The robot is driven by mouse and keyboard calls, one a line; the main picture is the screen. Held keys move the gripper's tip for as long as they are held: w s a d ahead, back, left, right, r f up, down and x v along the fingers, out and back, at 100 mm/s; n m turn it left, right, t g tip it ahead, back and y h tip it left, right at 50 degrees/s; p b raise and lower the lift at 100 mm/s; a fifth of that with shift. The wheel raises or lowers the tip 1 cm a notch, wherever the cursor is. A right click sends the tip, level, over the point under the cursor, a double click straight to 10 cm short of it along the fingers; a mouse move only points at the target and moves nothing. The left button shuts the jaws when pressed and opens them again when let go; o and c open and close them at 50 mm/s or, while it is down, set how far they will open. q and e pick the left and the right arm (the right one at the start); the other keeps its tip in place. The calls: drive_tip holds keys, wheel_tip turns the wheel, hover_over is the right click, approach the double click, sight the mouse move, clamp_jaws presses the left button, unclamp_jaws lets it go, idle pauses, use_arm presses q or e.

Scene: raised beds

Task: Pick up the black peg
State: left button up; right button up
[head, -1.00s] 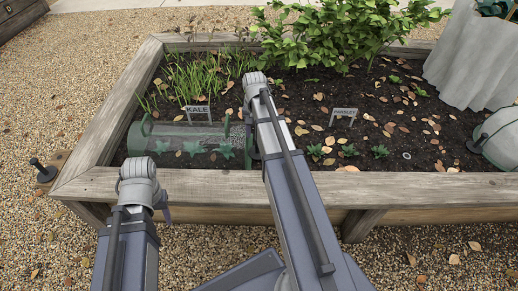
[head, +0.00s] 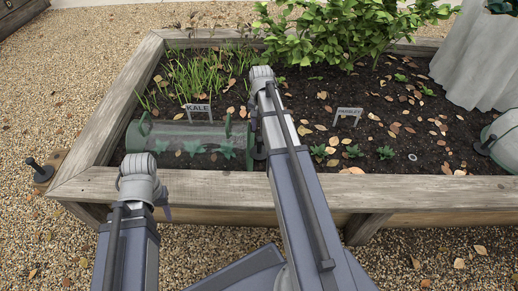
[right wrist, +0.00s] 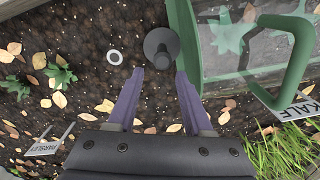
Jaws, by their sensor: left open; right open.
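A black peg (right wrist: 162,48) with a wide round base shows in the right wrist view, on the soil beside the green end of a clear cloche (right wrist: 245,50). My right gripper (right wrist: 158,82) is open, its two purple fingers apart, with the peg just beyond and between the tips; nothing is held. In the head view the peg (head: 259,152) is partly hidden behind my right arm, next to the cloche (head: 180,137). My left gripper (head: 166,213) shows only a purple finger part in front of the bed's near edge; it is open, with nothing visible in it.
Another dark peg (head: 38,168) stands on a wooden block at left, and one (head: 483,147) lies by the cloche at right. A white ring (right wrist: 114,57) lies on the soil. The KALE sign (head: 197,109), PARSLEY sign (head: 347,113) and wooden bed rim (head: 400,190) are nearby.

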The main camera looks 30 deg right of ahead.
sight(260, 138)
drive_tip(key=shift+f+b, duration=1.3)
drive_tip(key=shift+f, duration=0.05)
drive_tip(key=f+b, duration=0.5)
drive_tip(key=shift+w+a+f, duration=0.1)
drive_tip(key=shift+a+f, duration=0.05)
drive_tip(key=shift+a, duration=0.05)
drive_tip(key=shift+c, duration=0.4)
clamp_jaws()
